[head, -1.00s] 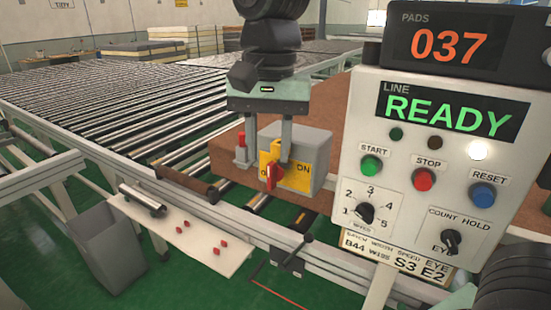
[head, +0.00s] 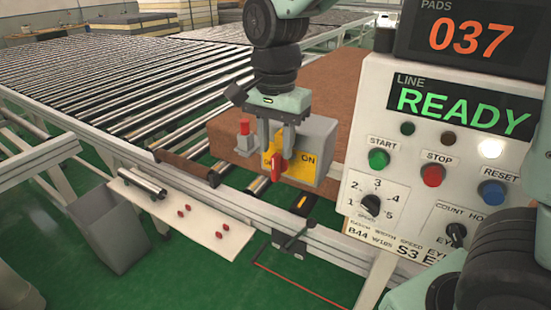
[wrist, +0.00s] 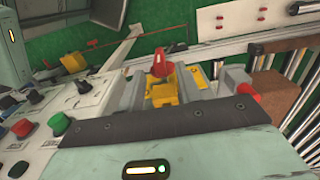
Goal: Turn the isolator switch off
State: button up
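The isolator switch is a grey box (head: 322,135) with a yellow face plate (head: 303,168) and a red handle (head: 278,166). "ON" is printed on the right of the plate; the label on the left is partly hidden. The handle looks about upright in the head view. My gripper (head: 277,148) is over the switch, pointing down, with its fingers apart. In the wrist view the red handle (wrist: 162,66) shows beyond the yellow part, between the fingers. I cannot tell whether a finger touches the handle.
A control panel (head: 400,225) with buttons and a READY display stands close on the right. A red-topped grey post (head: 244,137) is just left of my gripper. Roller conveyor (head: 110,95) fills the left; a white shelf (head: 175,215) and grey bin (head: 108,235) are in front.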

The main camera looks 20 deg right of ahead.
aim_at(276, 155)
jog(key=shift+f, duration=2.35)
grip_shut()
